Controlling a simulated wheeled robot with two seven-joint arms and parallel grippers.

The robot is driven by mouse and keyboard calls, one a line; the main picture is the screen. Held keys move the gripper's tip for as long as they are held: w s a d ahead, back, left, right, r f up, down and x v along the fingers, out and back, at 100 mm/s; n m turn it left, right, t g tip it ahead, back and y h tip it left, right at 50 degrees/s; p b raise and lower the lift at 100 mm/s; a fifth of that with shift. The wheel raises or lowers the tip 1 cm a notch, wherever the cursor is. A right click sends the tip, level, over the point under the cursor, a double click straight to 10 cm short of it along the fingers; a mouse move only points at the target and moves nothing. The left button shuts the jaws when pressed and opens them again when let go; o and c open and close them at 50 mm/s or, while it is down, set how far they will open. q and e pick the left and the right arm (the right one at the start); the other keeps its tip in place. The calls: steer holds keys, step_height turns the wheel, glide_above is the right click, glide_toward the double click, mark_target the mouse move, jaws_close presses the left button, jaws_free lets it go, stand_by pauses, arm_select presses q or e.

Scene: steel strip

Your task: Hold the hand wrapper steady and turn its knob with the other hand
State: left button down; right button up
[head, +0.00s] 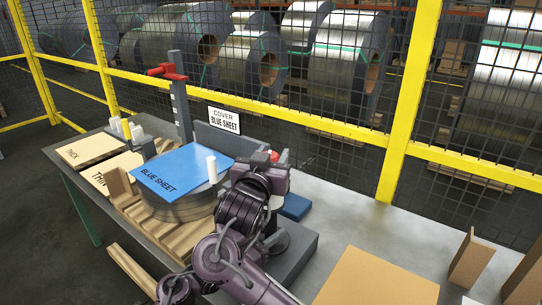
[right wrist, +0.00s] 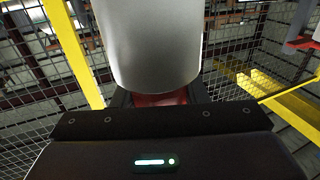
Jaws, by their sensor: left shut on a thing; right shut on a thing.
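The hand wrapper (head: 276,203) stands upright at the table's middle, showing as a pale roll partly hidden behind my dark arm. Its red knob (head: 274,156) shows at the top. My right gripper (head: 271,168) is shut at the knob, at the wrapper's upper end. In the right wrist view the pale roll (right wrist: 150,45) fills the upper middle, with red (right wrist: 160,98) just beyond my gripper's dark edge.
A blue sheet (head: 178,170) covers a steel coil (head: 180,207) on wooden slats left of my arms. Cardboard pieces (head: 375,278) lie at right. A yellow-framed mesh fence (head: 397,110) runs behind. Bare tabletop (head: 350,220) lies right of the wrapper.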

steer(key=o, duration=1)
steer(key=shift+c, duration=0.2)
steer(key=shift+y, duration=0.5)
